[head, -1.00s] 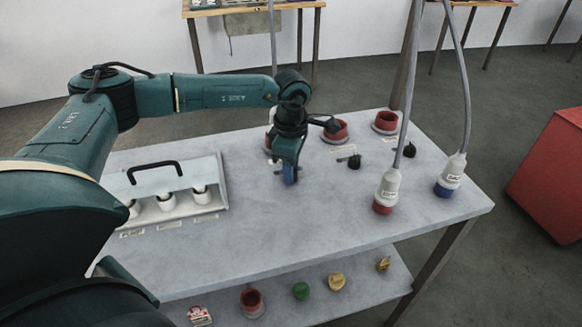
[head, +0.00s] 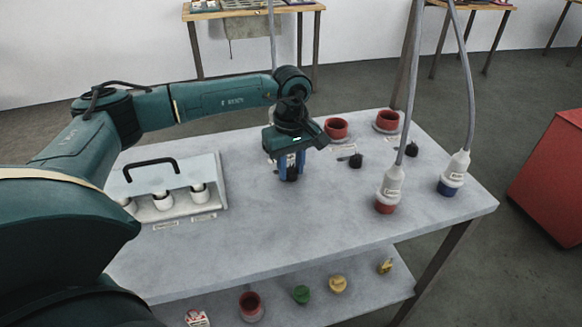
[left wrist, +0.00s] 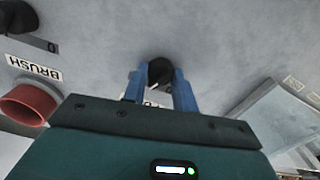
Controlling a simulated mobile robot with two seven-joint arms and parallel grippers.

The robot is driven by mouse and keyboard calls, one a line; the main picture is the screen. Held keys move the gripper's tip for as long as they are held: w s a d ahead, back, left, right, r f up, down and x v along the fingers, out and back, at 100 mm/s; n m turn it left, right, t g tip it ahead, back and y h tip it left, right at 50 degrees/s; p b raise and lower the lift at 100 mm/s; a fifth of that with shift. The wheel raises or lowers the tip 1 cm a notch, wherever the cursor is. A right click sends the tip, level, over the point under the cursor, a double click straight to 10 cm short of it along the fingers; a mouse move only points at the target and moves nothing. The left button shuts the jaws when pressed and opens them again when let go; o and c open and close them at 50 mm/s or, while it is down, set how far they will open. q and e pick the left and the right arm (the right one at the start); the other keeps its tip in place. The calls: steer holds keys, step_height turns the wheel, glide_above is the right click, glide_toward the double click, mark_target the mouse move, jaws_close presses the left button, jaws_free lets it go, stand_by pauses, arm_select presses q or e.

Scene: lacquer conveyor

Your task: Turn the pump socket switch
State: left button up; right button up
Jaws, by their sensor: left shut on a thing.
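My left gripper (head: 290,171) points down at the table top, its blue fingers closed around a small black knob, the switch (left wrist: 160,72). The knob sits between the two fingertips in the left wrist view and mostly hides behind them in the head view. A white label (left wrist: 150,98) beside it is largely covered by the gripper; only part of its lettering shows, perhaps starting with P. Another black switch (head: 356,160) stands to the right, near a red socket (head: 336,128). My right gripper is in neither view.
A further red socket (head: 387,121) and black switch (head: 411,149) lie at the right. Two corded plugs, red-tipped (head: 386,193) and blue-tipped (head: 453,174), stand at the right edge. A handled white box (head: 217,168) is at the left. The table's front middle is clear.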

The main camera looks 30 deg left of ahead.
mark_target(291, 168)
arm_select(q)
steer(key=shift+m, duration=0.5)
steer(key=o, duration=1)
step_height(291, 168, up, 13)
steer(key=shift+r, duration=0.1)
steer(key=shift+s+d, duration=0.1)
stand_by(0.5)
